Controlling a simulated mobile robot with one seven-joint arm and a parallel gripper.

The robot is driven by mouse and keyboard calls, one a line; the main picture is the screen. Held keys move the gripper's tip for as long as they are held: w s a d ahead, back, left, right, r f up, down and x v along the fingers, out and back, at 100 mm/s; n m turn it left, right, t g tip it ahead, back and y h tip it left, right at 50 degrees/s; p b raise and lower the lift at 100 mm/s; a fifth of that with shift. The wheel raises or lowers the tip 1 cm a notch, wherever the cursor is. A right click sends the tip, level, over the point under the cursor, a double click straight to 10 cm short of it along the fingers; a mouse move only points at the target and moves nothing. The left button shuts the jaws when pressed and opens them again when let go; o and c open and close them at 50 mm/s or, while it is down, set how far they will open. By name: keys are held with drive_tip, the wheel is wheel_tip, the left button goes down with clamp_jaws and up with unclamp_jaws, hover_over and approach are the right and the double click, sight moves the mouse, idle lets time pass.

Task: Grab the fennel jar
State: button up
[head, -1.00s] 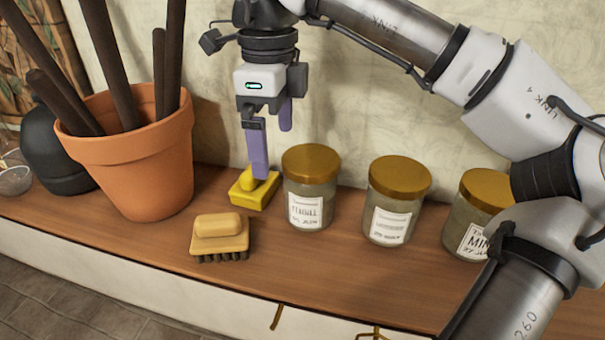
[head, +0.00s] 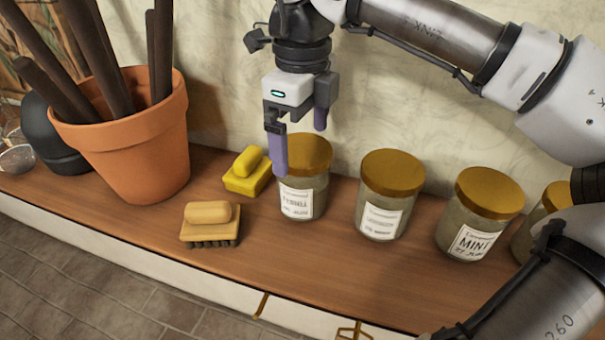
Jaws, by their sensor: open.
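The fennel jar (head: 303,200) is a glass jar with a gold lid and a white label, upright on the wooden shelf, the leftmost of the row of jars. Its label is small and blurred, but seems to read fennel. My gripper (head: 302,150) is open and points down at this jar. One purple finger hangs in front of the lid and the jar's upper left side. The other finger shows higher up, behind and to the right, over the far side of the lid. I cannot tell whether either finger touches the jar.
A second gold-lidded jar (head: 388,195) and a mint jar (head: 478,215) stand to the right, with another jar (head: 546,205) partly behind my arm. A yellow brush (head: 247,174), a wooden brush (head: 211,226) and a terracotta pot (head: 135,150) with dark rods stand left. Bare shelf lies in front.

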sight(303, 149)
drive_tip(key=shift+w+d+f+p, duration=0.15)
drive_tip(key=shift+f+p, duration=0.4)
drive_tip(key=shift+f, duration=1.05)
drive_tip(key=shift+w+a+f+p, duration=0.15)
drive_tip(key=shift+f+p, duration=0.4)
drive_tip(key=shift+f, duration=1)
drive_tip(key=shift+d, duration=0.1)
drive_tip(key=shift+c, duration=0.3)
drive_tip(key=c, duration=1.1)
drive_tip(key=shift+r, duration=0.1)
drive_tip(key=shift+s+r, duration=0.1)
drive_tip(key=shift+r, duration=9.85)
